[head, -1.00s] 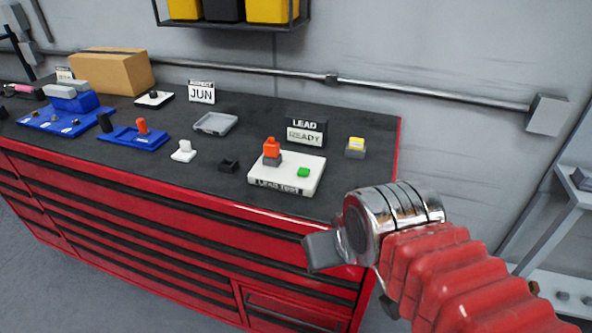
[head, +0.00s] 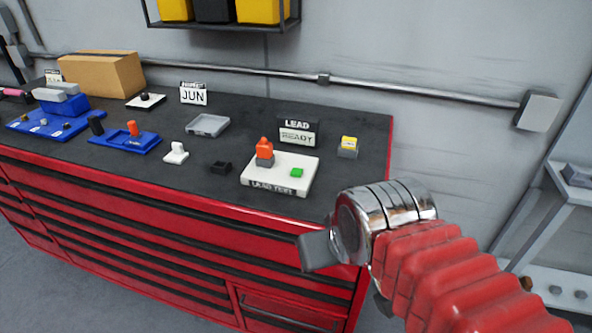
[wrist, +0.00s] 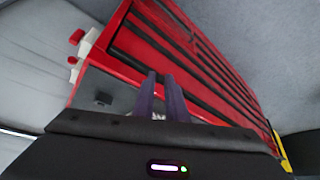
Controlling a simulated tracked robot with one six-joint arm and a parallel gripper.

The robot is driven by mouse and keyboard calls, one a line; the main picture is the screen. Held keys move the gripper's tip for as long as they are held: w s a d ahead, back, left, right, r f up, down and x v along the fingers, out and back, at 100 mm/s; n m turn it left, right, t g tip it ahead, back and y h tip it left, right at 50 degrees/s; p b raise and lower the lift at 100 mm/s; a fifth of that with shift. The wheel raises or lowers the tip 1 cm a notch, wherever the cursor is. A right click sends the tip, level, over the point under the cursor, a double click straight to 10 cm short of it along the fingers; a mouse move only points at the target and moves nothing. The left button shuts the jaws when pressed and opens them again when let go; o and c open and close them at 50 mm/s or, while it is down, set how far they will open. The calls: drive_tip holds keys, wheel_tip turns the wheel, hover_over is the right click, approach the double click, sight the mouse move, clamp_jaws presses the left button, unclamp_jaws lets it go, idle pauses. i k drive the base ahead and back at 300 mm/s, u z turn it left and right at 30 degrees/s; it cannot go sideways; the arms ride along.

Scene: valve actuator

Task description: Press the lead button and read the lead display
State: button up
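A white block labelled LEAD TEST (head: 284,187) sits near the front right of the black bench top. A green button (head: 297,173) is on its right part, and an orange piece in a grey holder (head: 264,151) stands on its left part. Behind it the lead display (head: 297,132) reads LEAD, with READY below. My gripper (head: 314,251) hangs in front of the red cabinet, below and right of the block, clear of it. In the wrist view my purple fingers (wrist: 160,78) lie close together with nothing held.
A yellow-topped grey piece (head: 348,147) stands right of the display. A shelf rack (head: 553,220) stands at the far right.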

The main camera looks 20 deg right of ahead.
sight(296, 172)
drive_tip(key=k, duration=1.35)
drive_tip(key=u, duration=0.2)
drive_tip(key=i, duration=0.65)
drive_tip(key=u, duration=0.45)
drive_tip(key=i, duration=0.9)
